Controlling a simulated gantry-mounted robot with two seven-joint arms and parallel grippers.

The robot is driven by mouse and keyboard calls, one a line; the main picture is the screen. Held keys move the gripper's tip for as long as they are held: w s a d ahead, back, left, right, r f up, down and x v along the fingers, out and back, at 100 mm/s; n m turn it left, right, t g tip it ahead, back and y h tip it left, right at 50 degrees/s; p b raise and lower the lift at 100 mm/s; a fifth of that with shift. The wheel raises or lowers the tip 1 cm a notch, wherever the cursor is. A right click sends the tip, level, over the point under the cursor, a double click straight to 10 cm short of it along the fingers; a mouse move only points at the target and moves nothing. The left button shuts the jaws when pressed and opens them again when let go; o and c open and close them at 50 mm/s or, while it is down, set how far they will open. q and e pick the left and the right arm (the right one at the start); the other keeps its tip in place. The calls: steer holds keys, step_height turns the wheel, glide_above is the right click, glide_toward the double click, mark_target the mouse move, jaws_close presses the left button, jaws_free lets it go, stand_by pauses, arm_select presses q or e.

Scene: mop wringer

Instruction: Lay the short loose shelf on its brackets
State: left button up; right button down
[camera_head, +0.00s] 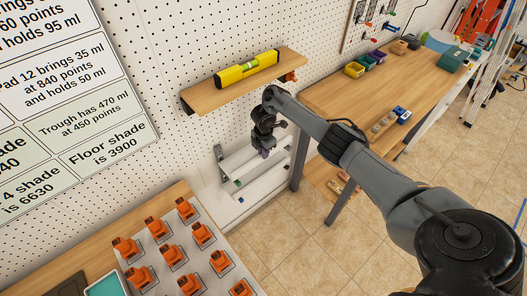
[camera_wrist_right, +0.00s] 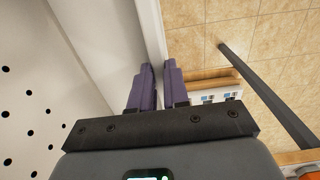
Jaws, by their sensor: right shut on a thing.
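My right gripper (camera_head: 264,153) points down below and in front of a wooden wall shelf (camera_head: 210,98). In the right wrist view its purple fingers (camera_wrist_right: 157,88) are close together, shut on the edge of a white board (camera_wrist_right: 152,32). In the head view a white board (camera_head: 241,160) lies under the fingertips, low by the pegboard; the gripper partly covers it. The wooden shelf stands out from the pegboard with a dark bracket (camera_head: 187,106) at its left end. I cannot tell from its look which board is the loose one. My left gripper is out of view.
A yellow level (camera_head: 247,70) lies on the wooden shelf. A workbench (camera_head: 370,100) with bins stands to the right. A table (camera_head: 155,245) with several orange pieces is at the lower left. Tiled floor (camera_head: 300,245) is clear between them.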

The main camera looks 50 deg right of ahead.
steer(key=shift+f, duration=0.1)
stand_by(0.3)
steer(key=shift+f+b, duration=0.55)
steer(key=shift+f, duration=0.1)
steer(key=c, duration=1)
jaws_free()
steer(key=shift+c, duration=0.2)
